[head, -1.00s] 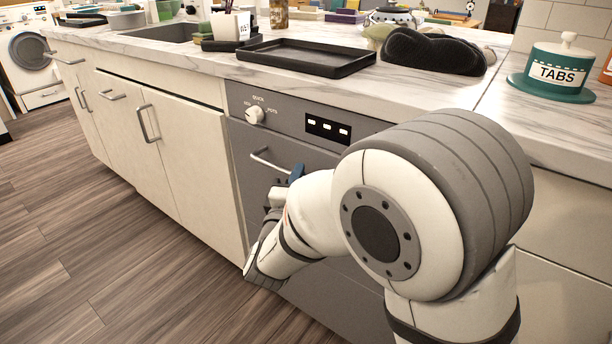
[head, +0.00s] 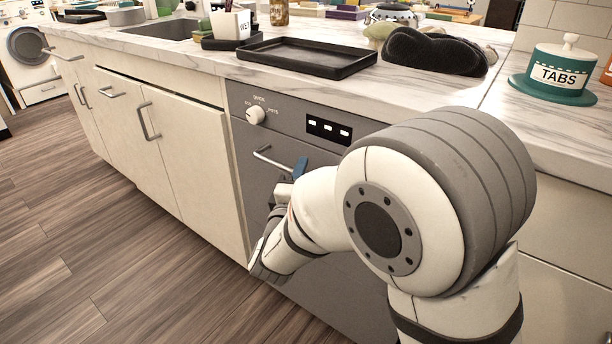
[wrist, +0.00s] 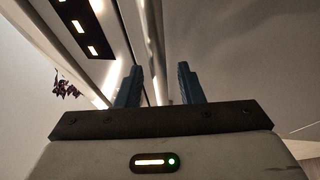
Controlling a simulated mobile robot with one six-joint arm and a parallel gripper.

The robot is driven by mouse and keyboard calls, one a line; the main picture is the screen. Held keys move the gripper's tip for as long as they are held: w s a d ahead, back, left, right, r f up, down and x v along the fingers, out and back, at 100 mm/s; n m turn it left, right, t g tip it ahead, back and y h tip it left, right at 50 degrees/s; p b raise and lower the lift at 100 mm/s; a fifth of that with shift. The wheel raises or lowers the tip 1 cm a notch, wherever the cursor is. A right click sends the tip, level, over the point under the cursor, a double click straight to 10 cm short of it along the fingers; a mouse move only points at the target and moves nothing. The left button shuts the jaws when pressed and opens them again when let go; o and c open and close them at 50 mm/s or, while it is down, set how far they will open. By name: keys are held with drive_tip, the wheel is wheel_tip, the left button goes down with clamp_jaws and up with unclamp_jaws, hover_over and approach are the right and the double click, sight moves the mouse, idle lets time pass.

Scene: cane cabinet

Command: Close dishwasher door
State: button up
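The grey dishwasher door (head: 260,185) stands upright under the counter and looks about flush with the cabinet fronts; I cannot tell if a small gap is left. Its bar handle (head: 270,160) is silver, and its right part is hidden behind my arm. My gripper (head: 300,168) is at the door front by the handle, mostly hidden by my own wrist, with one blue fingertip showing. In the wrist view the two blue fingers (wrist: 158,85) are apart, with a thin light bar or edge seen between them. I cannot tell if they touch the handle.
The control panel (head: 290,118) with a white knob and lit display sits above the door. The marble counter (head: 190,55) holds a black tray (head: 307,69), a dark mitt-like object (head: 433,52) and a teal TABS jar (head: 563,68). The wood floor (head: 130,260) at left is clear.

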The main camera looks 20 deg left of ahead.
drive_tip(key=p+v, duration=0.2)
drive_tip(key=v, duration=0.5)
drive_tip(key=shift+s, duration=0.25)
